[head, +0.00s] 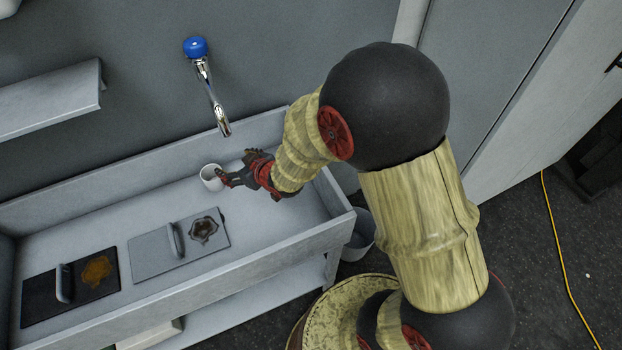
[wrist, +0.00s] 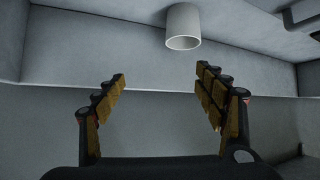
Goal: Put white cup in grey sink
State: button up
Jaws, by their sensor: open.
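The white cup (head: 211,177) stands in the grey sink (head: 165,205), near its back wall and below the tap. In the wrist view the white cup (wrist: 183,27) is at the top, beyond my fingertips and a little right of the middle between them. My gripper (head: 222,178) is inside the sink at the cup's right side. In the wrist view my gripper (wrist: 162,82) is open, with nothing between its fingers. The head view does not show clearly whether a finger touches the cup.
A grey board (head: 150,255) and a black board (head: 38,297), each with a handle and a stain, lie in the sink. A blue-topped tap (head: 205,80) hangs over the back edge. A bucket (head: 362,238) stands right of the sink. A shelf (head: 50,98) is on the left wall.

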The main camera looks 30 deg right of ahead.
jog(key=s+d+r+m+g+h, duration=0.1)
jog(key=s+d+r+h, duration=0.1)
jog(key=s+d+r, duration=0.45)
jog(key=s+d+r+m+g+h, duration=0.1)
jog(key=s+d+r+m+h, duration=0.2)
jog(key=r, duration=0.6)
jog(key=s+d+r+g, duration=0.1)
jog(key=s+r, duration=0.2)
jog(key=s, duration=0.7)
jog(key=s+r+g+y, duration=0.1)
jog(key=s+r+g, duration=0.1)
jog(key=s, duration=0.8)
jog(key=shift+s+d+r+m, duration=0.3)
jog(key=shift+d+r, duration=0.1)
jog(key=shift+r, duration=0.1)
